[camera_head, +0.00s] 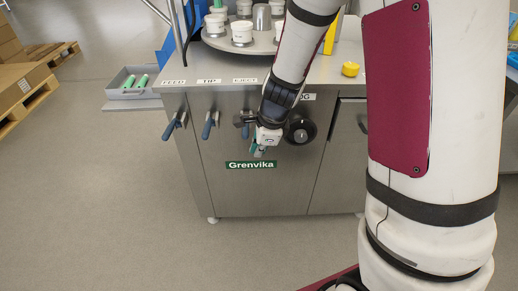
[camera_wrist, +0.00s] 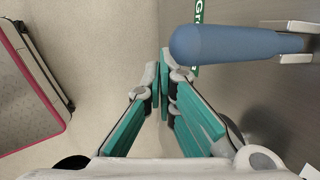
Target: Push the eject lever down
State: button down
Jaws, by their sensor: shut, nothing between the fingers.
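The cabinet front carries levers under labels; the label above the third position (camera_head: 244,80) appears to read EJECT. The eject lever there is mostly hidden by my gripper (camera_head: 258,152) in the head view. In the wrist view a blue lever handle (camera_wrist: 235,45), apparently the eject lever, lies close beside the tips of my gripper (camera_wrist: 163,75), to their upper right. My gripper is shut and empty, with its green-padded fingers together. I cannot tell whether the tips touch the handle.
The feed lever (camera_head: 173,125) and tip lever (camera_head: 208,124) hang to the left. A black round knob (camera_head: 300,130) is just right of my gripper. A green Grenvika sign (camera_head: 251,165) sits below. White cups stand on a round turntable (camera_head: 225,43) above. The floor in front is clear.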

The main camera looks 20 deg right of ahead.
jog(key=shift+r, duration=0.1)
jog(key=shift+r+p, duration=0.7)
jog(key=shift+p, duration=0.15)
jog(key=d+r+p, duration=0.5)
jog(key=r, duration=0.7)
jog(key=shift+d+p, duration=0.3)
jog(key=shift+f, duration=0.1)
